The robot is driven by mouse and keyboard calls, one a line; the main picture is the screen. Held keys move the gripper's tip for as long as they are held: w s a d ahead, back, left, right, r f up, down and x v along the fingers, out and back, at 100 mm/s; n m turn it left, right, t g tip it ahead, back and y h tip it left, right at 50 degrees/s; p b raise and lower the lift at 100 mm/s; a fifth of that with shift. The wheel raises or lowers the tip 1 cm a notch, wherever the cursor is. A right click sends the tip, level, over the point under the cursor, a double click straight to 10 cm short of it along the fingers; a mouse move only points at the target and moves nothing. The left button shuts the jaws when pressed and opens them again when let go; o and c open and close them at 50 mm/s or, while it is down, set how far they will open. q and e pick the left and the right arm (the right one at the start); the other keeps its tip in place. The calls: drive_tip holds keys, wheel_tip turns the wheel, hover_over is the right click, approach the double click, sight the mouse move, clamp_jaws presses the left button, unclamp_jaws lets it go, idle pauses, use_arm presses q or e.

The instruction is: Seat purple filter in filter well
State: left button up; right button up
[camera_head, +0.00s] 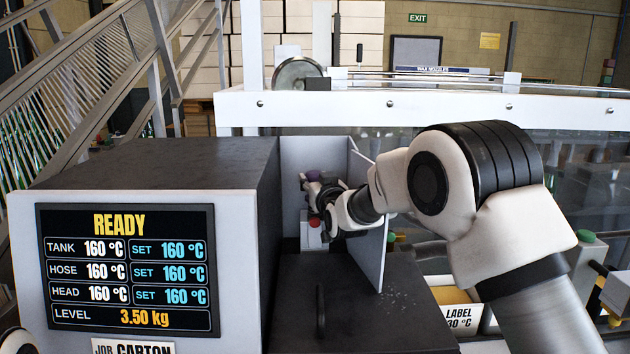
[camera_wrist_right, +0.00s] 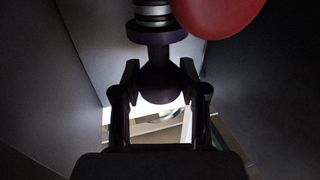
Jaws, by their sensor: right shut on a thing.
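The purple filter (camera_wrist_right: 158,72) has a rounded knob end and a wider purple collar. My right gripper (camera_wrist_right: 160,82) is shut on the knob, one finger on each side. Beyond the collar is a silver and dark ringed part (camera_wrist_right: 152,14); I cannot tell whether it belongs to the filter or to the well. In the head view my right gripper (camera_head: 322,192) is inside the open bay of the machine, with a bit of purple (camera_head: 314,175) at its fingers. The filter well's opening cannot be made out.
A red rounded part (camera_wrist_right: 222,12) is close beside the filter. Grey bay walls (camera_wrist_right: 85,45) stand close on both sides. In the head view the panel (camera_head: 373,220) stands right of my gripper. The dark machine housing (camera_head: 190,162) with its READY screen (camera_head: 128,268) is left.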

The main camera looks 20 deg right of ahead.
drive_tip(key=shift+f+b, duration=1.45)
drive_tip(key=shift+f, duration=0.55)
drive_tip(key=o, duration=1.3)
drive_tip(key=shift+s, duration=0.15)
drive_tip(key=s, duration=1.1)
drive_tip(key=shift+s+a, duration=0.1)
drive_tip(key=shift+s, duration=0.25)
drive_tip(key=shift+f, duration=0.1)
